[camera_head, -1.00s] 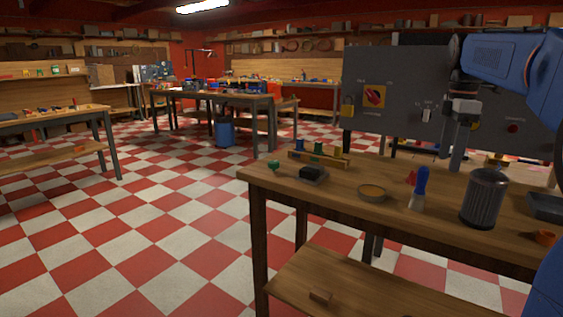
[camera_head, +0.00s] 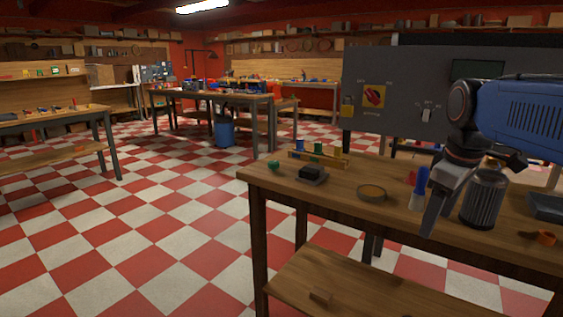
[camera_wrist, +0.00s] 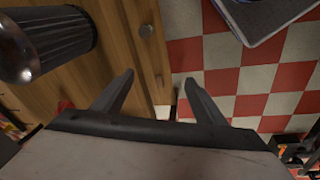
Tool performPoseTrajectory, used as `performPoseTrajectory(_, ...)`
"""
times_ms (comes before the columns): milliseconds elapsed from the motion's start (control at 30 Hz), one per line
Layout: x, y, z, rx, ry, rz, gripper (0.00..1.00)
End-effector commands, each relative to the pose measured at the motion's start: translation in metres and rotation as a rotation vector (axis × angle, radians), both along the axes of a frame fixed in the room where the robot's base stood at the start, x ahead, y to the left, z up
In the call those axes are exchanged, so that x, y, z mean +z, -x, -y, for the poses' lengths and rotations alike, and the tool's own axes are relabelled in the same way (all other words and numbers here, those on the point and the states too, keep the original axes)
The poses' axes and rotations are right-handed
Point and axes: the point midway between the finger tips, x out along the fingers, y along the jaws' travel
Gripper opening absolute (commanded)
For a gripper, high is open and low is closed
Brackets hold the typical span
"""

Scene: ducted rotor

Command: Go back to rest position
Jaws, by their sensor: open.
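My gripper (camera_wrist: 158,80) is open and empty in the wrist view, its two fingers spread above the edge of the wooden table and the checkered floor. In the head view my gripper (camera_head: 436,215) reaches down over the right part of the wooden table (camera_head: 330,205), in front of the grey control panel (camera_head: 400,115). A dark ribbed cylinder (camera_head: 484,198) stands just right of the fingers in this view, partly covered by my arm. It also shows at the upper left of the wrist view (camera_wrist: 45,45). A blue-handled scraper (camera_head: 420,187) is just left of the fingers.
Open checkered floor (camera_head: 150,235) lies to the left. Other benches stand behind.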

Motion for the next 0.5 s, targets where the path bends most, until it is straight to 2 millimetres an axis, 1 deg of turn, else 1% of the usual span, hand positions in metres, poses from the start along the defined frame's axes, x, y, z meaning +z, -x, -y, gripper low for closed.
performPoseTrajectory(33, -0.011, 0.015, -0.007, -0.04, -0.01, 0.017, 0.65)
performPoseTrajectory(100, -0.026, 0.031, -0.014, -0.107, -0.028, 0.041, 0.65)
performPoseTrajectory(167, -0.039, 0.046, -0.02, -0.164, -0.045, 0.062, 0.65)
performPoseTrajectory(300, -0.074, 0.079, -0.033, -0.298, -0.09, 0.108, 0.65)
performPoseTrajectory(500, -0.124, 0.12, -0.046, -0.471, -0.163, 0.167, 0.65)
